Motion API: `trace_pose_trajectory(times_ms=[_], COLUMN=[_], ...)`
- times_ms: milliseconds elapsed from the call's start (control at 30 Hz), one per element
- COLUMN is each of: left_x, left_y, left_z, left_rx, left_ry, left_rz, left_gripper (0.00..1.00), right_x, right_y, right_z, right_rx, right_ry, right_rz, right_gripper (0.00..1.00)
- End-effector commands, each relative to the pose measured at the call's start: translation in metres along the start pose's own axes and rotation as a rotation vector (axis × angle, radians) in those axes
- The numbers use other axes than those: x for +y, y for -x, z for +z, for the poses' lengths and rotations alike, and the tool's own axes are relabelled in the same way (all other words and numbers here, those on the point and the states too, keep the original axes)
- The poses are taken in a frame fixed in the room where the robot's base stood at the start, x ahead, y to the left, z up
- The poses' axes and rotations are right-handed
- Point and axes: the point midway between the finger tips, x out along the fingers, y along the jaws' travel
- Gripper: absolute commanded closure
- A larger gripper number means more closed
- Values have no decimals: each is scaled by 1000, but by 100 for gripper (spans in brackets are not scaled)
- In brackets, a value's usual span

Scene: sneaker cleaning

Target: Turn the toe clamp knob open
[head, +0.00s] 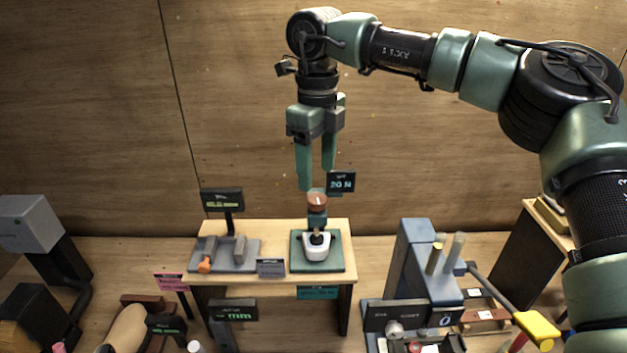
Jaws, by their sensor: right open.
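My right gripper (317,177) points down with its two green fingers apart, empty. It is just above a round brown knob (317,200) with a pale mark on top. The knob stands on a dark post over a white, shoe-toe-like piece (316,249) on a green base plate (329,266). A small gap seems to lie between fingertips and knob. A display reading "20 N" (341,183) is right behind it. A grey two-jaw fixture (222,252) with an orange knob (204,265) stands to the left. Which knob is labelled toe clamp is not readable. My left gripper is out of view.
Both fixtures stand on a small wooden table (275,232). A display on a post (222,201) rises at its left. A grey stand (413,262) with upright rods and a yellow-ended tool (536,325) are to the right. A grey box-headed device (30,222) is far left.

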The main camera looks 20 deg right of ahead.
Motion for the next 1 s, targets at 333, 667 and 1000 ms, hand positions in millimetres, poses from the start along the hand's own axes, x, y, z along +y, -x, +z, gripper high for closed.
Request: trace_pose_trajectory(times_ms=[333, 667, 1000], left_x=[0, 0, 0], left_y=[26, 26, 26], left_z=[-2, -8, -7], left_rx=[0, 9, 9], left_ry=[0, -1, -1], left_rz=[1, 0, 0], left_gripper=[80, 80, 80], right_x=[0, 1, 1], right_y=[-48, -58, -57], right_z=[0, 0, 1], right_rx=[1, -2, -3], right_ry=[0, 0, 0], right_rz=[3, 3, 3], right_gripper=[41, 41, 100])
